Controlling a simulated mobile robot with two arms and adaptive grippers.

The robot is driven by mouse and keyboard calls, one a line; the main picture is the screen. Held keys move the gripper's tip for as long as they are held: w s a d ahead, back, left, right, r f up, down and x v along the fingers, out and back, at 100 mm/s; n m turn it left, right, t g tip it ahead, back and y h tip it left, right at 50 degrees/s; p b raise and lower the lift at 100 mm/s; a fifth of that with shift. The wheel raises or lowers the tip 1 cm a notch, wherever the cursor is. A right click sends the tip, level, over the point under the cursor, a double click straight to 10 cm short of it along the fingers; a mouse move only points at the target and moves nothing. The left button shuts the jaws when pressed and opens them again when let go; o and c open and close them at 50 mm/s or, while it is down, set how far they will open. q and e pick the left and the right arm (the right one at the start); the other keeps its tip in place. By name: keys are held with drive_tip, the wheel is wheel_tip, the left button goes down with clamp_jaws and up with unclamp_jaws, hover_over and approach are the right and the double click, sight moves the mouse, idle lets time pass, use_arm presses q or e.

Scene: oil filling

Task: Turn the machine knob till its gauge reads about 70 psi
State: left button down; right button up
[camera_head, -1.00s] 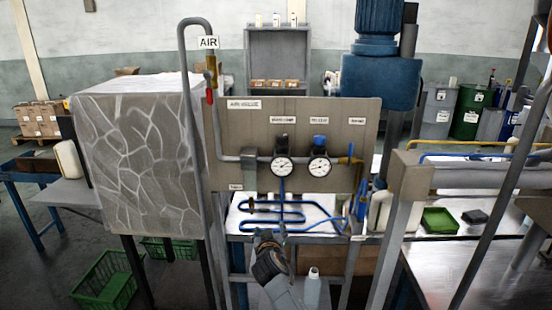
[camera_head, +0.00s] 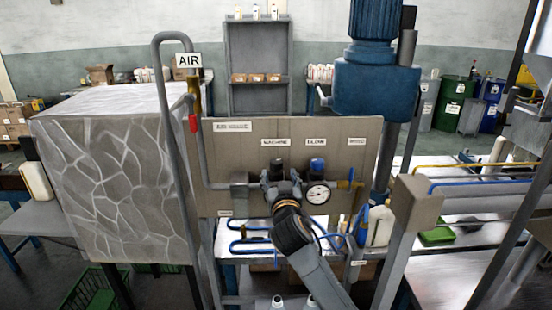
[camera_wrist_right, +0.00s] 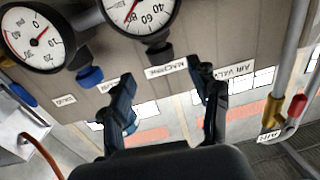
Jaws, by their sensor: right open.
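The black machine knob (camera_head: 277,164) is on the upright panel under the MACHINE label, partly hidden by my gripper in the head view. In the wrist view, which is upside down, the knob (camera_wrist_right: 160,52) sits beside the machine gauge (camera_wrist_right: 141,14). That gauge is cut by the frame edge; 40, 60 and 80 and a red needle show, but I cannot tell the exact reading. My right gripper (camera_head: 281,180) is in front of the panel at the knob. In the wrist view its fingers (camera_wrist_right: 162,75) are spread and empty, with the knob ahead between them. My left gripper is not in view.
The blow gauge (camera_head: 318,194) and its blue knob (camera_head: 317,165) are close on the right. A grey pipe with a red valve handle (camera_head: 194,123) stands left. Blue tubing (camera_head: 250,240) runs below. A large grey box (camera_head: 115,190) is farther left.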

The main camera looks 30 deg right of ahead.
sight(277, 167)
drive_tip(key=p+x, duration=0.2)
drive_tip(key=x, duration=0.4)
drive_tip(key=shift+w+r, duration=0.1)
drive_tip(key=shift+w, duration=0.1)
drive_tip(key=shift+w+d, duration=0.15)
drive_tip(key=shift+w, duration=0.15)
drive_tip(key=shift+w+d, duration=0.15)
drive_tip(key=shift+w, duration=0.15)
drive_tip(key=c, duration=1.2)
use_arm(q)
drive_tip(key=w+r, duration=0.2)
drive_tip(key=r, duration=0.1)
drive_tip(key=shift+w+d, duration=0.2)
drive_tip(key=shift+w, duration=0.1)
use_arm(e)
drive_tip(key=shift+y, duration=0.3)
